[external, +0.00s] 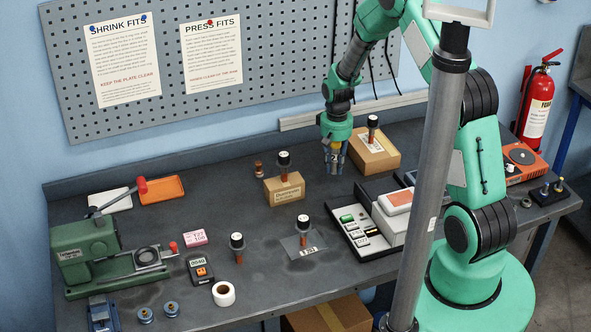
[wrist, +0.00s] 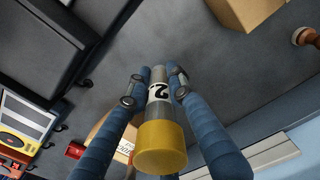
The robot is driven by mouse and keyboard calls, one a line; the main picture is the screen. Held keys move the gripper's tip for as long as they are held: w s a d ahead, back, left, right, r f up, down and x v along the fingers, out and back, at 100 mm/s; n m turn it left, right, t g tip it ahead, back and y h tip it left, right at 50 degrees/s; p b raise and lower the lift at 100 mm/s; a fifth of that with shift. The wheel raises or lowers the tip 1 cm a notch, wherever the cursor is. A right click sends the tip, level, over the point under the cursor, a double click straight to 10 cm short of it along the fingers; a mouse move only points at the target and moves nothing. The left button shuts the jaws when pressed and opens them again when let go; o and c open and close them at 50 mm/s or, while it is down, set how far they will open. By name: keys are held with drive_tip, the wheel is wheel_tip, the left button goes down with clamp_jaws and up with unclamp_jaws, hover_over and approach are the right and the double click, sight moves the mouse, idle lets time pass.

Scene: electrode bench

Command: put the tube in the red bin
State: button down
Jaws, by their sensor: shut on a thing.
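My gripper (external: 333,165) is shut on a grey tube (external: 333,156) and holds it above the bench, left of the rear cardboard box. In the wrist view, my gripper's fingers (wrist: 155,92) close on both sides of the tube (wrist: 158,110). The tube has a yellow end and a white label that reads 2. I see no clear red bin.
Cardboard boxes (external: 373,155) (external: 284,192) with black-topped pieces stand near my gripper. A green press (external: 105,260) fills the left end. A black tray of small items (external: 352,232) lies right of centre. Bare bench shows between the orange-red tray and the front box.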

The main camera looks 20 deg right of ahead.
drive_tip(key=s+d+m+b, duration=0.2)
drive_tip(key=s+d, duration=0.2)
drive_tip(key=d, duration=0.6)
drive_tip(key=s+d+r+m+b, duration=0.1)
drive_tip(key=s+d, duration=0.3)
drive_tip(key=d, duration=0.6)
drive_tip(key=s+d+r+m+b, duration=0.1)
drive_tip(key=s+d+m+b, duration=0.2)
drive_tip(key=d, duration=0.8)
drive_tip(key=shift+s+r+m, duration=0.15)
drive_tip(key=shift+s+m, duration=0.35)
drive_tip(key=shift+s, duration=0.2)
drive_tip(key=shift+w, duration=0.15)
drive_tip(key=w+d, duration=0.2)
drive_tip(key=w, duration=0.2)
drive_tip(key=w+d+f, duration=0.1)
drive_tip(key=w+d, duration=0.1)
drive_tip(key=w, duration=0.3)
drive_tip(key=w+d, duration=0.2)
drive_tip(key=w, duration=0.3)
drive_tip(key=shift+w+d+f+b, duration=0.15)
drive_tip(key=shift+d+f+b, duration=0.1)
drive_tip(key=shift+d+b, duration=0.1)
drive_tip(key=shift+f, duration=1.75)
drive_tip(key=shift+f+b, duration=0.35)
drive_tip(key=shift+f, duration=0.15)
drive_tip(key=c, duration=1.5)
unclamp_jaws()
drive_tip(key=shift+c, duration=0.2)
